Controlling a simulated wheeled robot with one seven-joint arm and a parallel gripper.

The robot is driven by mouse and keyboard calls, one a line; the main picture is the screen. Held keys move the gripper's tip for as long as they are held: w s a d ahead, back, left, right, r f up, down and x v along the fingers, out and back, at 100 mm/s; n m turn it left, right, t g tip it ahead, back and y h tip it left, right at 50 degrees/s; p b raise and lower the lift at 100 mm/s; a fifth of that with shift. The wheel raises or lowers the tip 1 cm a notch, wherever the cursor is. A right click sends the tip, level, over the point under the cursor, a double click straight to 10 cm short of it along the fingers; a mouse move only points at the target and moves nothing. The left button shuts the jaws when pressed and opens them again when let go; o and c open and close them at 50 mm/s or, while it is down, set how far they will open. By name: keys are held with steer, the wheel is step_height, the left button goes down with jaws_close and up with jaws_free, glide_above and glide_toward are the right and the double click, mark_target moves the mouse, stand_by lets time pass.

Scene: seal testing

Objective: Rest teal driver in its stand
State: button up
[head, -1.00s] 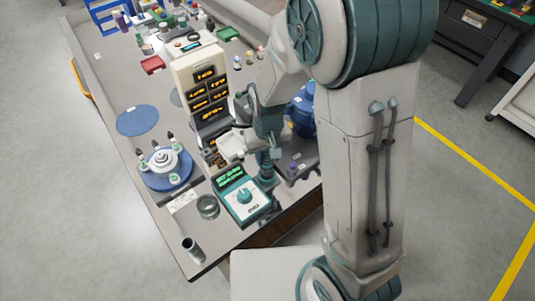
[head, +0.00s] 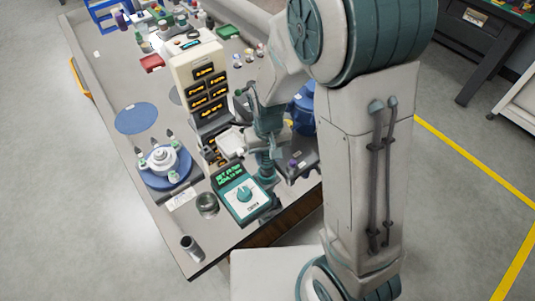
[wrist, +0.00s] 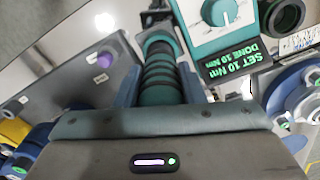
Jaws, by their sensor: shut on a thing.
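My gripper (head: 268,154) is shut on the teal driver (wrist: 160,75). The driver's ribbed teal grip sits between my two fingers in the wrist view. In the head view the driver (head: 266,171) hangs beside the teal controller box, and its lower end is hard to make out. An open dark cylinder (head: 191,246) stands near the table's front corner, and a dark ring-shaped holder (head: 207,203) sits left of the controller. I cannot tell for sure which of these is the driver's stand. The driver is in neither of them.
The controller box (head: 240,195) has a dial and a lit green screen; in the wrist view its screen (wrist: 235,58) reads SET 10 Nm, DONE 10 Nm. A tall display tower (head: 195,75) stands behind. A blue round fixture (head: 165,181) is left. The table front-left is mostly clear.

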steer(key=shift+f, duration=0.15)
stand_by(0.8)
steer(key=o, duration=1.2)
steer(key=shift+c, duration=0.2)
step_height(320, 180, up, 9)
steer(key=p, duration=0.6)
